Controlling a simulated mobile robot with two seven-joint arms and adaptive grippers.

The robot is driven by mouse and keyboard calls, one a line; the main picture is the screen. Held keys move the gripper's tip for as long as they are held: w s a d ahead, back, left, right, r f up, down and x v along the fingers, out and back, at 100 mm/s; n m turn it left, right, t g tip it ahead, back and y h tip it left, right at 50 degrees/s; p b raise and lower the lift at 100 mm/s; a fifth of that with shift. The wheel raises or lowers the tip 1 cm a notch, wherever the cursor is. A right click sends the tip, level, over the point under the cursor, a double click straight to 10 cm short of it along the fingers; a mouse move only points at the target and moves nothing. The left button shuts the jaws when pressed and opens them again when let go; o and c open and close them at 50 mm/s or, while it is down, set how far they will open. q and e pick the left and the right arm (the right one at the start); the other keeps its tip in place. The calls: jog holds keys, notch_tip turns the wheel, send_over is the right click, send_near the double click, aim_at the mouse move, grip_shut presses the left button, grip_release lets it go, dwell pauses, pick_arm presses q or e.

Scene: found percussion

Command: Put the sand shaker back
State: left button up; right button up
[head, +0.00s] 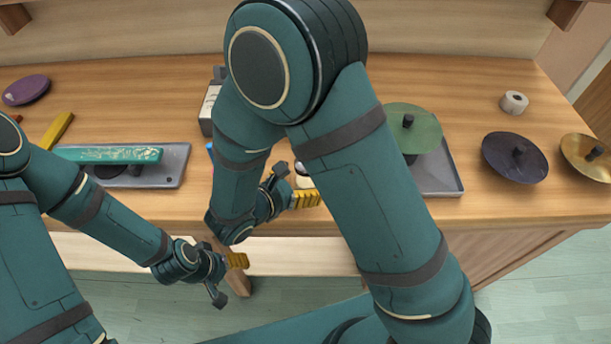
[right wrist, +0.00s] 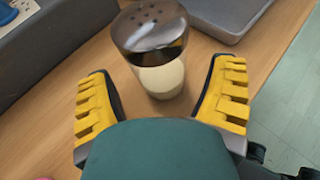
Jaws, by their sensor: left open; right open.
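The sand shaker (right wrist: 160,78) stands upright on the wooden table in the right wrist view. It is a clear jar of pale sand with a shiny, perforated metal lid. In the head view only a small part of it (head: 303,181) shows, mostly hidden by my right arm. My right gripper (right wrist: 165,85) is open, with its yellow-padded fingers on either side of the shaker and apart from it. It also shows in the head view (head: 297,186). My left gripper (head: 230,276) is open and empty, in front of the table's front edge.
A grey tray (head: 447,182) sits right of my right arm, by a green disc (head: 424,128). Dark (head: 505,163) and brass (head: 578,150) discs and a tape roll (head: 514,102) lie further right. A green bar (head: 105,155) lies over another grey tray (head: 172,172) at left.

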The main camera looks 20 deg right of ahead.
jog(key=p+v, duration=0.1)
jog(key=v, duration=0.9)
jog(key=shift+s+a, duration=0.1)
